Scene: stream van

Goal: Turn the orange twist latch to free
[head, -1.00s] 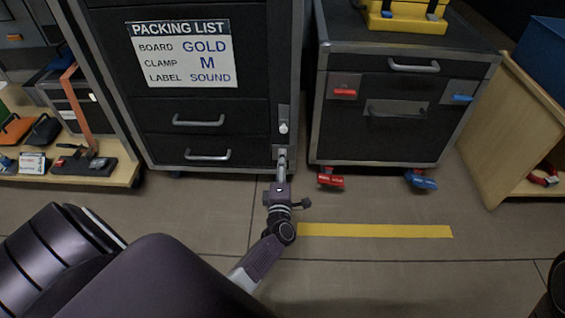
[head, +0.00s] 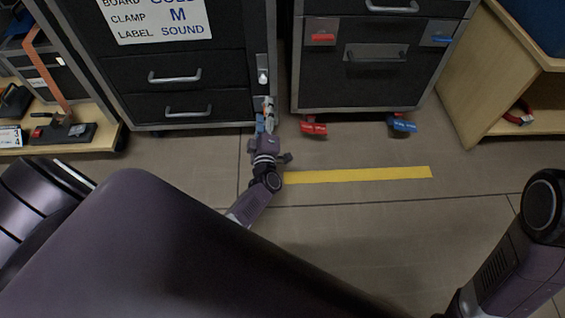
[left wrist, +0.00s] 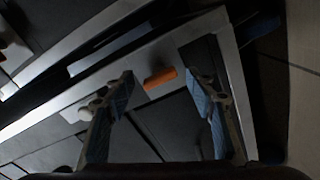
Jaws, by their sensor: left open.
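The orange twist latch (left wrist: 160,78) shows in the left wrist view as a short orange bar on a pale metal plate of the dark cabinet. It lies nearly level in that picture, slightly tilted. My left gripper (left wrist: 159,84) is open, with one blue-padded finger on each side of the latch and a visible gap to both. In the head view my left gripper (head: 267,118) is at the lower right edge of the drawer cabinet (head: 190,100) and mostly hides the latch. My right arm (head: 520,255) enters at the right, but its gripper is out of frame.
A white knob (head: 263,76) sits on the cabinet edge above the left gripper. The right cabinet (head: 375,85) has red and blue tabs, and red (head: 313,128) and blue (head: 402,124) pedals near the floor. A yellow floor strip (head: 360,175) lies on open floor.

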